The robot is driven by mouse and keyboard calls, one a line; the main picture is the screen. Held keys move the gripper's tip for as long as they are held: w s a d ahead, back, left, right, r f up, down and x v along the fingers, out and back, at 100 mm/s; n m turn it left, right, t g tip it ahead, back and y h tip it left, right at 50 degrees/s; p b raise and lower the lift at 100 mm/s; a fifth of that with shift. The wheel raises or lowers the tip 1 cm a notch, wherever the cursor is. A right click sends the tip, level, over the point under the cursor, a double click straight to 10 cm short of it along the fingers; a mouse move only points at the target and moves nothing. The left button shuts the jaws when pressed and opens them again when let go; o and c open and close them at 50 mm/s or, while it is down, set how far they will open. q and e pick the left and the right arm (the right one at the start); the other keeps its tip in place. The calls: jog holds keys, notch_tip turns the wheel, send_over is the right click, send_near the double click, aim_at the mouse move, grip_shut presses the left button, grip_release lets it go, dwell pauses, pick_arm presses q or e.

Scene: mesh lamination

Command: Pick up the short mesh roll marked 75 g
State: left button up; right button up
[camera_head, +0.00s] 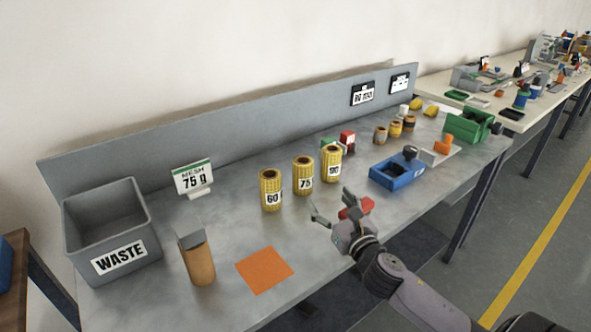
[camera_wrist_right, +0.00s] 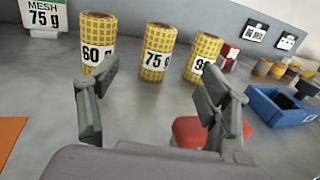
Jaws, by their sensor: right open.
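The short mesh roll marked 75 (camera_head: 303,175) is yellow and stands upright on the grey bench, between the roll marked 60 (camera_head: 270,190) and the roll marked 90 (camera_head: 331,163). In the right wrist view the 75 roll (camera_wrist_right: 157,52) stands beyond the gap between my fingers. My right gripper (camera_head: 338,206) is open and empty, in front of the rolls and apart from them; its fingers (camera_wrist_right: 160,108) also show in the wrist view. A red object (camera_wrist_right: 187,131) sits close behind the right finger. My left gripper is not in view.
A sign reading MESH 75 g (camera_head: 193,178) stands behind. A blue tray (camera_head: 397,177) and a green bin (camera_head: 470,125) stand to the right.

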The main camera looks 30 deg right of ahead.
jog(key=shift+w+d+r, duration=0.1)
jog(key=shift+w, duration=0.4)
jog(key=shift+w+d+r, duration=0.1)
jog(key=shift+w, duration=0.4)
send_near(307, 169)
jog(key=w, duration=0.2)
jog(key=shift+w+d+p, duration=0.25)
jog(key=shift+p, duration=0.05)
jog(key=w, duration=0.4)
jog(key=shift+w+d+f, duration=0.15)
jog(key=shift+w+d, duration=0.05)
jog(key=shift+d, duration=0.2)
jog(key=shift+w+d, duration=0.1)
jog(key=shift+w, duration=0.35)
jog(key=w, duration=0.4)
jog(key=shift+w+d+p, duration=0.2)
jog(key=shift+d+p, duration=0.2)
jog(key=shift+w, duration=0.3)
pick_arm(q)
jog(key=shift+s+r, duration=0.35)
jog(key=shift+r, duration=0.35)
